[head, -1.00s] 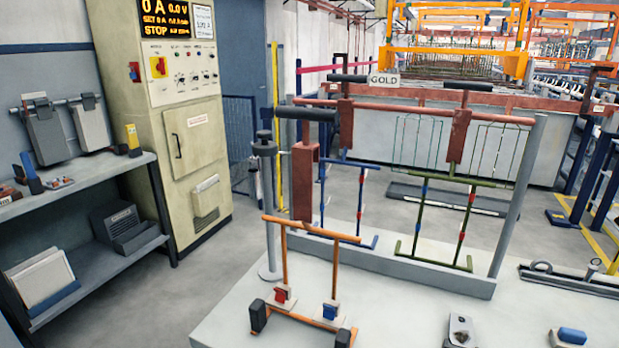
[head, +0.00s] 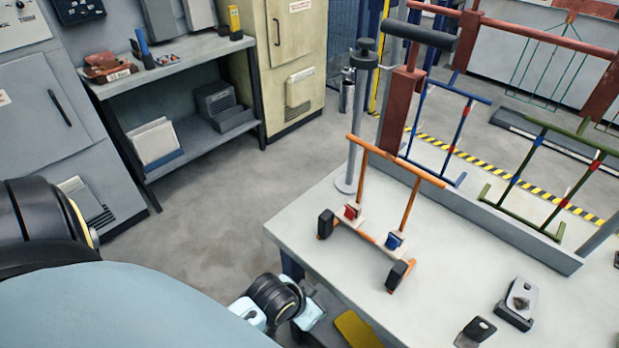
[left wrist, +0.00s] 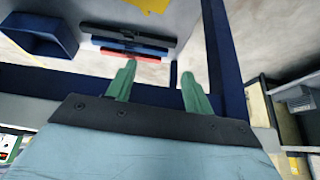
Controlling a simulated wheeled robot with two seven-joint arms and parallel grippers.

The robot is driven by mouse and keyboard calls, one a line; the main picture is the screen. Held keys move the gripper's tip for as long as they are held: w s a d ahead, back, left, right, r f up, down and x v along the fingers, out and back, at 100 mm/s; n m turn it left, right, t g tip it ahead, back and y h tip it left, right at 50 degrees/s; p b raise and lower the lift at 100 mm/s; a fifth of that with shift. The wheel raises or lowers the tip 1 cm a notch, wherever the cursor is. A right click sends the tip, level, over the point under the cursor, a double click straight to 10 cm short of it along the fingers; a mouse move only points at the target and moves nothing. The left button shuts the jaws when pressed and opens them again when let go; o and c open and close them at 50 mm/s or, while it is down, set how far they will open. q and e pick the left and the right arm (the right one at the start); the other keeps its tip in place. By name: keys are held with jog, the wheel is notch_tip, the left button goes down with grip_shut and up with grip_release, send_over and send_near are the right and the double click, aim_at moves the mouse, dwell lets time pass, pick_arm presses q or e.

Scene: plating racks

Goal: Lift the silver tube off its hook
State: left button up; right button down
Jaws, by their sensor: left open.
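I cannot pick out a silver tube on a hook with certainty in either view. A small silver cylinder (head: 347,92) with a dark top stands behind the grey post, partly hidden; I cannot tell whether it hangs. My left gripper (left wrist: 158,75) shows in the left wrist view with two green fingers apart and nothing between them. In the head view my left arm comes in at the lower left and reaches down beside the table's near left corner; its fingers are hidden there. My right gripper is in neither view.
The white table (head: 320,225) holds an orange rack (head: 402,205). A grey post (head: 361,120) and a red-brown frame (head: 405,100) stand behind. In the wrist view, a dark blue bin (left wrist: 40,38) and dark, blue and red bars (left wrist: 135,55) lie near the fingers. Open floor lies left.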

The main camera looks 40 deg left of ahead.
pick_arm(q)
notch_tip(320, 180, up, 18)
jog(key=w+a+r+t+p, duration=0.1)
jog(key=w+t+p, duration=0.1)
jog(key=t, duration=0.1)
jog(key=n+t+y, duration=0.3)
jog(key=t, duration=0.6)
send_near(344, 92)
jog(key=w, duration=0.3)
jog(key=w+a, duration=0.1)
jog(key=w, duration=0.6)
jog(key=shift+a+p, duration=0.15)
jog(key=shift+p, duration=0.25)
jog(key=c, duration=1.1)
jog(key=o, duration=0.3)
jog(key=shift+c, duration=1.4)
jog(key=shift+s, duration=0.1)
